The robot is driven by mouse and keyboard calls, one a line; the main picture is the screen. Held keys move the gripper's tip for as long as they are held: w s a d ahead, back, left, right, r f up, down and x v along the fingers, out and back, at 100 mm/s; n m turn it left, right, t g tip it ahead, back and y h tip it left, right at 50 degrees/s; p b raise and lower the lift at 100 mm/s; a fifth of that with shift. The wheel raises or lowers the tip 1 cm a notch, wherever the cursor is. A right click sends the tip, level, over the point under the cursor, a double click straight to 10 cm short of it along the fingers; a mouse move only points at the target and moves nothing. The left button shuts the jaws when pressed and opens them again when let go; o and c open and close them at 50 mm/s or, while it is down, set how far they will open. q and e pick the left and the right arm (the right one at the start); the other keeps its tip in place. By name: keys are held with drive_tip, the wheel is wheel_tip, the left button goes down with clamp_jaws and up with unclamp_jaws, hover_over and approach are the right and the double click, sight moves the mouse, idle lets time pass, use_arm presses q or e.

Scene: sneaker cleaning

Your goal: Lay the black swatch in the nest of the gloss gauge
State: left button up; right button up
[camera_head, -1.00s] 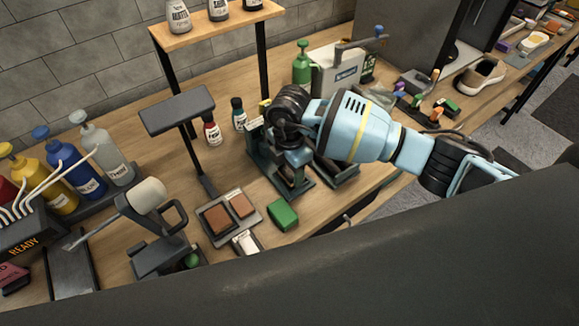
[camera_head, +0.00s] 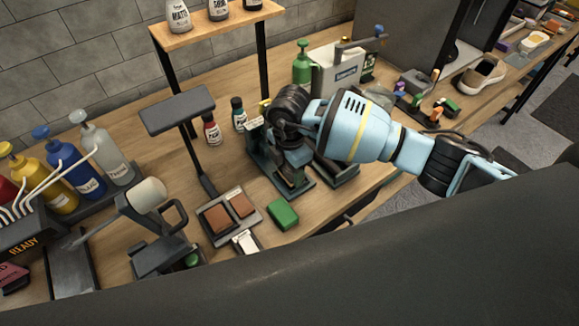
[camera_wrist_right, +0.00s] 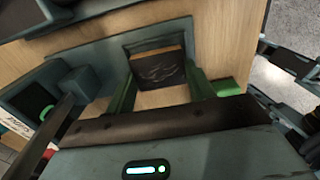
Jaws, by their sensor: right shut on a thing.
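My right gripper (camera_head: 291,170) is low over the dark green gloss gauge (camera_head: 256,142) in the head view. In the right wrist view, my right gripper (camera_wrist_right: 160,74) is shut on the black swatch (camera_wrist_right: 158,68), a dark piece with a tan upper edge between the green fingers. A dark frame shows around the swatch's far side. I cannot tell whether the swatch touches the nest. The gauge's body (camera_wrist_right: 75,82) stands to the left in the wrist view. The gripper hides the swatch and most of the nest in the head view. My left gripper is not in view.
A tray (camera_head: 233,232) with brown pieces and a green block (camera_head: 283,215) lie left of and in front of the gauge. Small red (camera_head: 212,130) and teal (camera_head: 238,115) bottles stand behind it. A dark lamp-like stand (camera_head: 190,120) rises further left.

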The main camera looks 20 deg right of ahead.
drive_tip(key=shift+f, duration=0.35)
drive_tip(key=shift+r, duration=0.2)
drive_tip(key=shift+r, duration=0.3)
drive_tip(key=shift+w, duration=0.15)
idle(0.6)
drive_tip(key=shift+f, duration=0.5)
idle(1.1)
drive_tip(key=shift+r, duration=0.2)
drive_tip(key=shift+r, duration=0.25)
drive_tip(key=o, duration=1.1)
